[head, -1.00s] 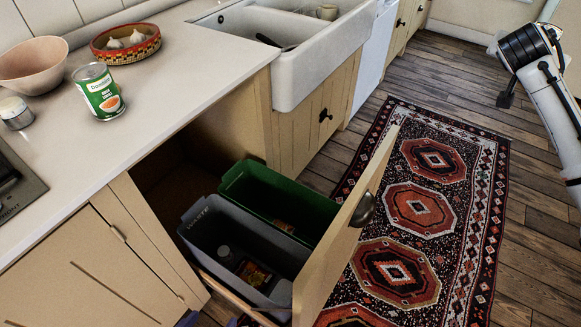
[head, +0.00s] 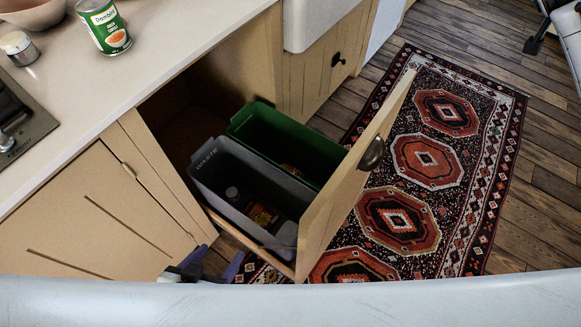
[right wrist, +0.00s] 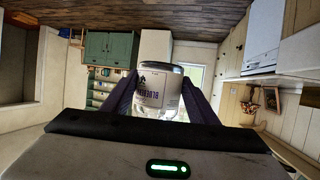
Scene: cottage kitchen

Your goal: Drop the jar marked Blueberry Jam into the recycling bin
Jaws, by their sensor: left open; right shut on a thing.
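The glass jar (right wrist: 158,90) shows in the right wrist view, its label partly readable as "BLUEBE…". My right gripper (right wrist: 157,92) is shut on it, a purple finger at each side. The green bin (head: 270,128), likely the recycling bin, stands in the pulled-out cabinet drawer in the head view. Beside it on the near side is a grey bin (head: 208,172) marked WASTE, with a dark bottle and a colourful packet inside. The right gripper and jar are not in the head view.
The drawer front (head: 345,190) stands right of the bins. The counter (head: 130,75) at left holds a green can (head: 103,27), a small jar (head: 19,46) and a bowl. A patterned rug (head: 425,160) covers the floor. My pale arm link crosses the bottom.

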